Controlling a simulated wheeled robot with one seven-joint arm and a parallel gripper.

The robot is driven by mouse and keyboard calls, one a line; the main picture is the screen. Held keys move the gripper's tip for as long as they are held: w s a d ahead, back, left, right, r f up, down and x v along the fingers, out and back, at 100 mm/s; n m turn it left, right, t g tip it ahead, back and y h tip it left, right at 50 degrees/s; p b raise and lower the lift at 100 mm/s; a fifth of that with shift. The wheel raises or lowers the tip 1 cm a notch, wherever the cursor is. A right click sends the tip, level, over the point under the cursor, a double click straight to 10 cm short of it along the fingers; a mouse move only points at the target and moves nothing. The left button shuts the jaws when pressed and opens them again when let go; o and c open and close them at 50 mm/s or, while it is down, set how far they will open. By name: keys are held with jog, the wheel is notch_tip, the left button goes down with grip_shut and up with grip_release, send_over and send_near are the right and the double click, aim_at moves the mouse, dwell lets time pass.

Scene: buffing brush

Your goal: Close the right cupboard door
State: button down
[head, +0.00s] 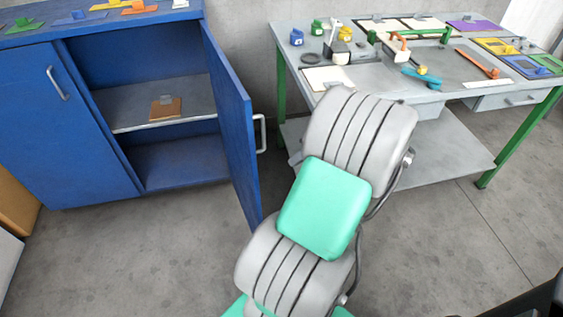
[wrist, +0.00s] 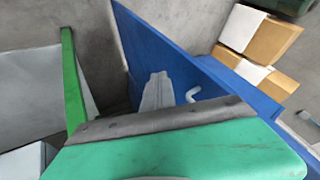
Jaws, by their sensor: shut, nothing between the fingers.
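The blue cupboard (head: 95,125) stands at the left in the head view. Its right door (head: 232,115) is swung wide open, with its edge toward me and a pale handle (head: 262,133) on its right face. In the wrist view a blue door panel (wrist: 150,45) fills the middle, with a pale handle (wrist: 193,94). My gripper (wrist: 158,90) shows there as a pale grey shape in front of the blue panel; its fingers are shut and empty. I cannot tell whether it touches the panel. In the head view my arm hides the gripper.
The left cupboard door (head: 60,130) is shut. A shelf (head: 190,95) inside holds a small brown item (head: 165,108). A grey workbench (head: 350,75) with tools and green legs stands at the right. Cardboard boxes (wrist: 255,40) show beyond the cupboard. Floor before the cupboard is clear.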

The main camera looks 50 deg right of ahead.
jog(key=w+a+f+b, duration=0.1)
jog(key=w+a+f, duration=0.5)
jog(key=f, duration=0.1)
jog(key=shift+w, duration=0.2)
jog(key=shift+a, duration=0.1)
